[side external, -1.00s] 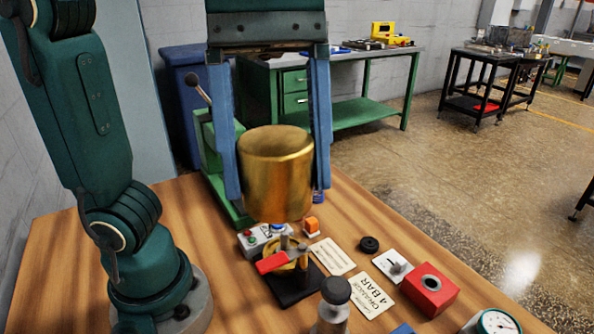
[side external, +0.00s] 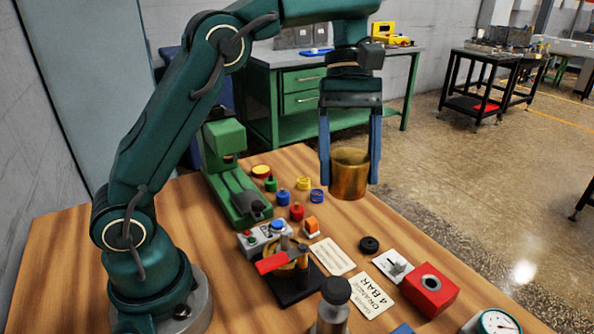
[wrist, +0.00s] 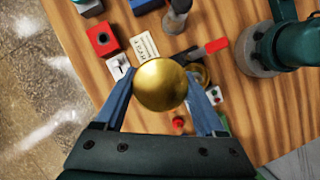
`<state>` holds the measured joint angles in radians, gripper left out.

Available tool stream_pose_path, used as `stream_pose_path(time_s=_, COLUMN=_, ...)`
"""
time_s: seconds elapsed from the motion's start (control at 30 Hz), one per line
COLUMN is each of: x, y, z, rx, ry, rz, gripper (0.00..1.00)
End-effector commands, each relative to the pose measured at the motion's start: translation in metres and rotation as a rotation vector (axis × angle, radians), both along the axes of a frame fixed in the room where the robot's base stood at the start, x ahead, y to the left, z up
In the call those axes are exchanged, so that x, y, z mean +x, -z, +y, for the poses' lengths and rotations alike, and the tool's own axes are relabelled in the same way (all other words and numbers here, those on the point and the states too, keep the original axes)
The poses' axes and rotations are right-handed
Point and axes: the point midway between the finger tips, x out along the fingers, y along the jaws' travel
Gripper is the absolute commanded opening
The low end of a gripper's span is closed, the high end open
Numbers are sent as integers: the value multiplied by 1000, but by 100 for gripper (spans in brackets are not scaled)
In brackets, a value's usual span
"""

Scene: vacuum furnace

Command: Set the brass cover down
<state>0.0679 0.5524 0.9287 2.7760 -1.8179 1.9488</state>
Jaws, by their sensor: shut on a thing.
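The brass cover (side external: 350,176) is a gold cylinder held upright between the two blue fingers of my gripper (side external: 350,165). My gripper is shut on it. The cover hangs above the far right part of the wooden table (side external: 190,200) and looks clear of the surface, though its exact height is hard to judge. In the wrist view the cover's round top (wrist: 160,85) sits between the fingertips (wrist: 160,92) and hides part of the table below.
On the table are a red-handled valve on a black base (side external: 295,283), a button box (side external: 265,238), a green press (side external: 235,180), several small coloured parts, a red block (side external: 430,290), cards (side external: 370,294) and a grey-capped bottle (side external: 333,305). Bare wood lies at the far right edge.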

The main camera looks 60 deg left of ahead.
Motion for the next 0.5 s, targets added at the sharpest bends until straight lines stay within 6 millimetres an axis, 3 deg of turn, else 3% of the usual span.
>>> stream_pose_path(time_s=0.17, x=47, y=29, z=55, rx=0, ry=-371, rz=3, gripper=0)
stream_pose_path(time_s=0.3, x=77, y=56, z=117, rx=1, ry=-714, rz=3, gripper=0)
stream_pose_path(time_s=0.5, x=94, y=95, z=210, rx=1, ry=-1172, rz=3, gripper=0)
